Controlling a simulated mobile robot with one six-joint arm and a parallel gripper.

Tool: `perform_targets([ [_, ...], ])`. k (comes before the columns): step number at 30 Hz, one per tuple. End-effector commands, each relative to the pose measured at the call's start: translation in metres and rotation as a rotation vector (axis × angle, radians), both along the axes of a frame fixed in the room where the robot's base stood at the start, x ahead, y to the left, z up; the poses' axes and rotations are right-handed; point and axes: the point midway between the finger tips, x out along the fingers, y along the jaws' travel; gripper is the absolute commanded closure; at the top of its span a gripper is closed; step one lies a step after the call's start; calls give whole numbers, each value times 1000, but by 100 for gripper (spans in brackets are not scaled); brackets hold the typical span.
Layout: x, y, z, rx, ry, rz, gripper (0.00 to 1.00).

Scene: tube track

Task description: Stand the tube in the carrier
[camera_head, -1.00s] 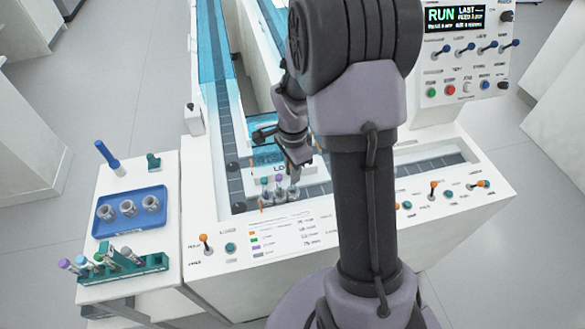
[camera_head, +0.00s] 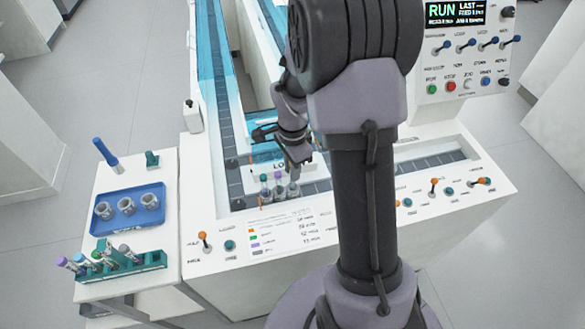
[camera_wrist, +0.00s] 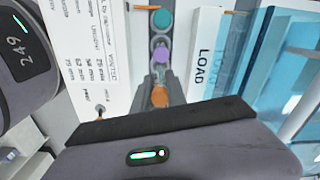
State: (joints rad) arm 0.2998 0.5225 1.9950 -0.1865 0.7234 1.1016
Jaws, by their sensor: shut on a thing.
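My gripper (camera_wrist: 160,88) is shut on an orange-capped tube (camera_wrist: 160,97). In the wrist view the cap lies between the fingers, and the tube's lower part is hidden. In the head view my gripper (camera_head: 295,168) is low over the track, at the right end of a short row of clear carriers. A teal-capped tube (camera_wrist: 162,19) and a purple-capped tube (camera_wrist: 161,53) stand in line with the held one; the head view shows the teal (camera_head: 264,178) and purple (camera_head: 277,176) caps. I cannot tell how deep the held tube sits in its carrier.
A blue tray (camera_head: 150,190) with three empty carriers (camera_head: 126,206) is on the left side table. A green rack (camera_head: 150,258) of several capped tubes stands in front of it. Orange-tipped levers (camera_head: 204,237) and a printed card (camera_head: 290,232) are on the near panel. A LOAD sign (camera_wrist: 204,60) is beside the row.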

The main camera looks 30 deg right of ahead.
Motion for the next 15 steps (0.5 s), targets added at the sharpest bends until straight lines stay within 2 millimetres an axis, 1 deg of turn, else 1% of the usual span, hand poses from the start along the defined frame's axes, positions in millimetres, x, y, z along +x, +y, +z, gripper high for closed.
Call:
perform_targets([
  [5, 0, 0, -5, 0, 0, 0, 100],
  [15, 0, 0, -6, 0, 0, 0, 100],
])
